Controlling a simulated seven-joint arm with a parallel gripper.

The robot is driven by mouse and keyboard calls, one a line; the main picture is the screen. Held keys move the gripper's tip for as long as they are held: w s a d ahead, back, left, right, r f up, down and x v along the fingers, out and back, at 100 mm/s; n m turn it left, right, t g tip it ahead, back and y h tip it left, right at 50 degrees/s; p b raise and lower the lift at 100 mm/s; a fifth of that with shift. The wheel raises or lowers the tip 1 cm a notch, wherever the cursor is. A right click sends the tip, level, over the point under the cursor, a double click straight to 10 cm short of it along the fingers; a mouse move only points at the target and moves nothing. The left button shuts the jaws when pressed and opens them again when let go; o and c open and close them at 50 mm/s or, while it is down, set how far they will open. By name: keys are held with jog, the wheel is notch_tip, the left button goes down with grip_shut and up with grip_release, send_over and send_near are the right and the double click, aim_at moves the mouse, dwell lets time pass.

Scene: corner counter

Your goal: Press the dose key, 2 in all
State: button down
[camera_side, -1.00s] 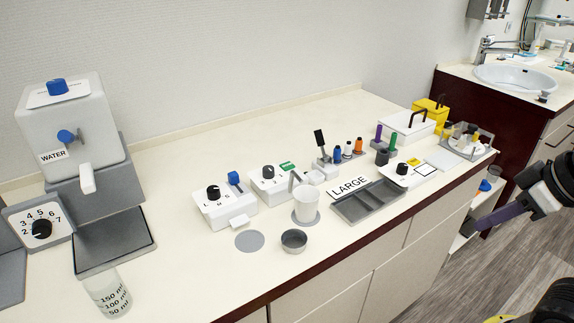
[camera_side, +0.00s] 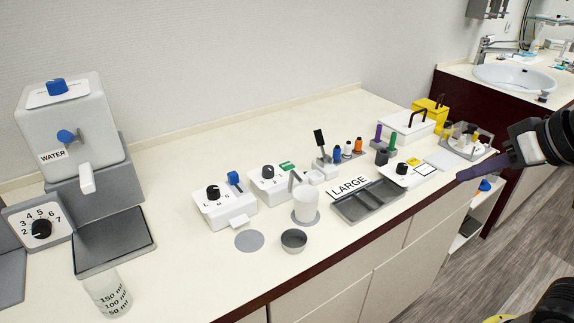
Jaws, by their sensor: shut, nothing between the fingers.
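No part is readable as a dose key at this size. A white box (camera_side: 224,207) with a black knob stands mid-counter, with a blue key-like part (camera_side: 233,178) at its back right and a white spout-like block in front. A second white box (camera_side: 273,183) to its right has a black knob and a green label. A white cup (camera_side: 305,203) stands on a grey disc in front of it. My gripper (camera_side: 460,177) is at the right, by the counter's front edge, pointing left; it is shut and empty, far from both boxes.
A metal cup (camera_side: 294,240) and a grey disc (camera_side: 250,241) are near the front. A water dispenser (camera_side: 72,130) stands at the left. The back counter is clear.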

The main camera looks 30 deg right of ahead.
jog(key=w+r+m+t, duration=0.1)
jog(key=w+r+m, duration=0.1)
jog(key=w+r, duration=0.35)
jog(key=w+r+m+t, duration=0.1)
jog(key=w+r, duration=0.1)
jog(key=w, duration=0.6)
jog(key=m+y, duration=0.1)
jog(key=m, duration=0.1)
send_over(289, 167)
notch_tip(289, 167, down, 14)
jog(key=shift+g, duration=0.4)
jog(key=shift+f, duration=4.4)
